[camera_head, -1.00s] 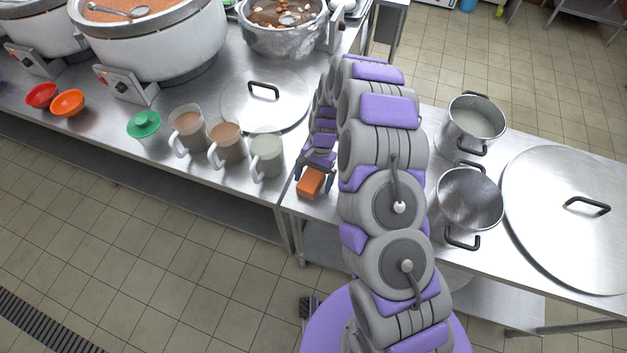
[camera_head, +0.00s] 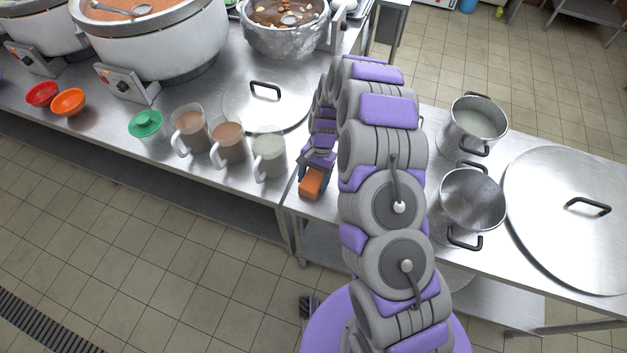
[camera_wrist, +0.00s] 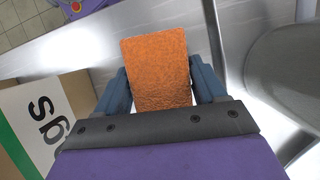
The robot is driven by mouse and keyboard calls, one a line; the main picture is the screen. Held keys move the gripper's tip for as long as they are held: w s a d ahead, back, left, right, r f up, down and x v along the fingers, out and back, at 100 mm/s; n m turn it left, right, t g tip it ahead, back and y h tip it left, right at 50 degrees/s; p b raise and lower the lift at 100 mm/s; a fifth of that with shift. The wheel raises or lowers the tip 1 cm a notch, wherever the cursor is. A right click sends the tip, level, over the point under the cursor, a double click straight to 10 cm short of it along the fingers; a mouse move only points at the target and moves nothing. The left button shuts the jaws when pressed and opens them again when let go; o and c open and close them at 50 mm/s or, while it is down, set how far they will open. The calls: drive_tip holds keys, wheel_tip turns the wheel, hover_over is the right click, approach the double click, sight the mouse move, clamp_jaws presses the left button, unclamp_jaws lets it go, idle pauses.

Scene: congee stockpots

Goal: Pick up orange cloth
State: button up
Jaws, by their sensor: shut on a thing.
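The orange cloth (camera_head: 311,184) is a small textured block-like piece at the front edge of the steel counter, beside my arm. In the wrist view the cloth (camera_wrist: 156,72) lies between the two blue fingers of my gripper (camera_wrist: 158,84). The fingers are closed against its left and right sides. In the head view my gripper (camera_head: 316,178) is over the cloth, and my arm hides part of it. I cannot tell whether the cloth is still resting on the counter.
Several mugs (camera_head: 228,146) stand left of my gripper, near a flat lid (camera_head: 290,110). Two steel pots (camera_head: 472,205) and a large lid (camera_head: 570,240) are to the right. A box with green and white print (camera_wrist: 38,125) shows in the wrist view.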

sight(313, 178)
drive_tip(key=shift+a, duration=0.15)
wheel_tip(313, 178, up, 10)
drive_tip(key=shift+r+p, duration=0.25)
drive_tip(key=shift+p, duration=0.55)
